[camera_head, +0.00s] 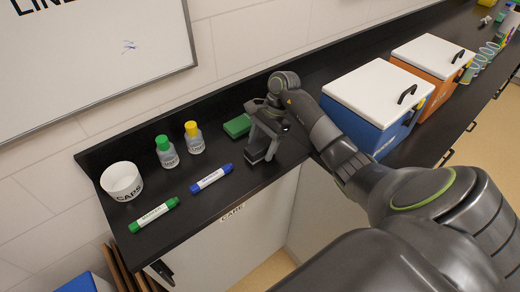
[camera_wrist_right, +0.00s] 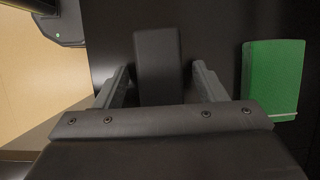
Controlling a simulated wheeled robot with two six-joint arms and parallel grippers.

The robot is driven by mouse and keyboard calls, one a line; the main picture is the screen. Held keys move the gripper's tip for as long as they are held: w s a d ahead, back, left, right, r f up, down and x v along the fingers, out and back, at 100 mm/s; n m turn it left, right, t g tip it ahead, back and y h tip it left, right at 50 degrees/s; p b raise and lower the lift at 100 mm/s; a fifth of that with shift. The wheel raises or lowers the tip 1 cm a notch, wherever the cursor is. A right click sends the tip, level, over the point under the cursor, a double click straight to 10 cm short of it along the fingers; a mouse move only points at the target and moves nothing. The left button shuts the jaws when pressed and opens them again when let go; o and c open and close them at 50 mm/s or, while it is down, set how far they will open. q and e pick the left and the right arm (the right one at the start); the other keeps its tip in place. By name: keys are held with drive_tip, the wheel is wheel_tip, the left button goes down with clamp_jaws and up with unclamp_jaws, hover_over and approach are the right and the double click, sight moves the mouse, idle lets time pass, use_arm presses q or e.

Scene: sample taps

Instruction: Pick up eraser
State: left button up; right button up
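A dark block that looks like the eraser (camera_wrist_right: 158,65) lies on the black counter in the right wrist view. My right gripper (camera_wrist_right: 160,82) is open, with one finger on each side of the block and a gap showing on both sides. In the head view my right gripper (camera_head: 262,140) is low over the counter, and it hides much of the block. A green block (camera_head: 237,126) lies just left of the gripper; it also shows at the right of the wrist view (camera_wrist_right: 272,80). My left gripper is not in view.
A blue marker (camera_head: 211,179), a green marker (camera_head: 154,215), two capped bottles (camera_head: 166,152) (camera_head: 194,138) and a white cup (camera_head: 121,181) stand or lie to the left. A blue box with a white lid (camera_head: 378,92) and an orange one (camera_head: 434,55) are to the right.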

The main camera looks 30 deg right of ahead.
sight(256, 147)
drive_tip(key=c, duration=1)
drive_tip(key=shift+r, duration=0.1)
wheel_tip(256, 147, up, 6)
drive_tip(key=shift+f+b, duration=0.2)
drive_tip(key=shift+b, duration=0.5)
wheel_tip(256, 147, up, 2)
drive_tip(key=p, duration=0.3)
drive_tip(key=shift+r, duration=0.2)
drive_tip(key=shift+r+p, duration=0.95)
drive_tip(key=shift+r, duration=0.05)
